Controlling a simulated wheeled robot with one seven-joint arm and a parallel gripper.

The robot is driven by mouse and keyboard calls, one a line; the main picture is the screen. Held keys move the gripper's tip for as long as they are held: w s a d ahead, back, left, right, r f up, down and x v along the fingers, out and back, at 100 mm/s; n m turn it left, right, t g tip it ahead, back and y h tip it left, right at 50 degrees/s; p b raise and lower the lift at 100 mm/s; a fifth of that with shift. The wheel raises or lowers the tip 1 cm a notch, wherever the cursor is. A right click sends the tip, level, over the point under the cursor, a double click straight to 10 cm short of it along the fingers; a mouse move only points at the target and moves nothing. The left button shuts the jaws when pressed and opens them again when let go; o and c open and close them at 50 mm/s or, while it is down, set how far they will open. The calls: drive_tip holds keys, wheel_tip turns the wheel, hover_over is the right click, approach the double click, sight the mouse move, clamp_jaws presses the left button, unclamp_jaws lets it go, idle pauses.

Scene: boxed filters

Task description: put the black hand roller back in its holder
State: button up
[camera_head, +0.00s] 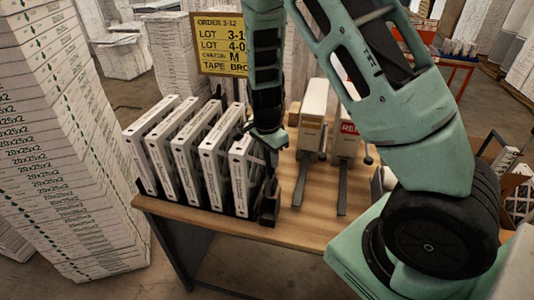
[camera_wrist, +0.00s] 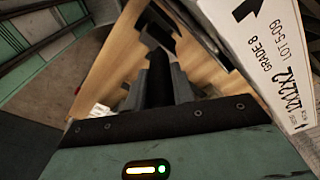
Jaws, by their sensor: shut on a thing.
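My gripper (camera_wrist: 159,90) is shut on the black hand roller. The roller's dark handle (camera_wrist: 159,72) stands between the two grey fingers in the wrist view, and a wider black part (camera_wrist: 156,28) shows beyond it, over the wooden tabletop. In the head view my gripper (camera_head: 269,165) points down just right of the row of white filters. A dark block-like piece (camera_head: 268,206) shows below it near the table's front edge; I cannot tell whether it is the roller's lower end or the holder. I cannot make out the holder clearly in either view.
White boxed filters (camera_head: 213,170) stand in a black rack close left of my gripper; one filter (camera_wrist: 262,55) is close right in the wrist view. Two dispenser-like devices (camera_head: 312,110) stand to the right on the table (camera_head: 300,228). Box stacks (camera_head: 60,130) rise at far left.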

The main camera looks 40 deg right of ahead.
sight(269, 180)
drive_tip(key=shift+r, duration=0.1)
wheel_tip(269, 180, down, 13)
drive_tip(key=b, duration=0.9)
drive_tip(key=shift+r, duration=0.1)
drive_tip(key=o, duration=1.1)
drive_tip(key=shift+c, duration=0.2)
drive_tip(key=shift+r, duration=0.1)
drive_tip(key=r, duration=0.5)
drive_tip(key=a+r+b, duration=0.1)
drive_tip(key=r, duration=0.5)
drive_tip(key=r+b, duration=0.1)
drive_tip(key=r, duration=0.5)
drive_tip(key=shift+a+r, duration=0.1)
drive_tip(key=shift+a, duration=0.25)
